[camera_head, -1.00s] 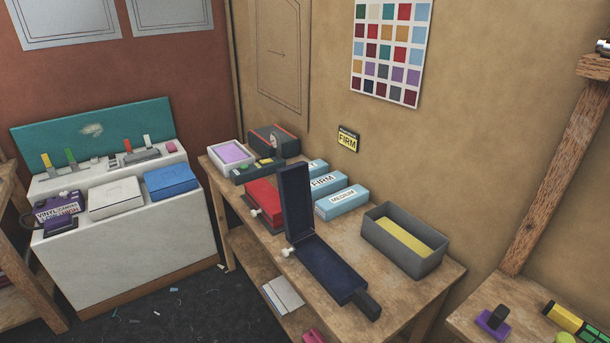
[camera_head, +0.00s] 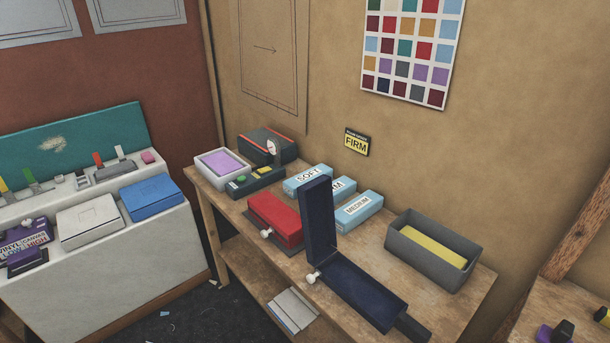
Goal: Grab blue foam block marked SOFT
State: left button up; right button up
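The light blue foam block marked SOFT (camera_head: 307,180) lies on the wooden workbench. It is the leftmost and farthest of three similar light blue blocks in a row. The block marked FIRM (camera_head: 343,187) is beside it, its label partly hidden behind the upright dark blue lid. The block marked MEDIUM (camera_head: 359,210) is nearest. Neither of my grippers shows in the head view.
An upright dark blue hinged case (camera_head: 320,225) and a red case (camera_head: 275,220) stand in front of the blocks. A grey bin (camera_head: 405,258) with a yellow block is at right. A black-and-red device (camera_head: 262,146) and purple-filled tray (camera_head: 205,172) are at left.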

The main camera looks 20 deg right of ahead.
aim_at(290, 186)
jog(key=i+j+z, duration=0.15)
jog(key=i+j, duration=0.25)
jog(key=i+j+z, duration=0.15)
jog(key=i+j, duration=0.2)
jog(key=j, duration=0.2)
jog(key=i+j+z, duration=0.1)
jog(key=i, duration=0.25)
jog(key=i+j+z, duration=0.1)
jog(key=i+j, duration=0.15)
jog(key=i+l+z, duration=0.1)
jog(key=i+l, duration=0.4)
jog(key=i, duration=0.1)
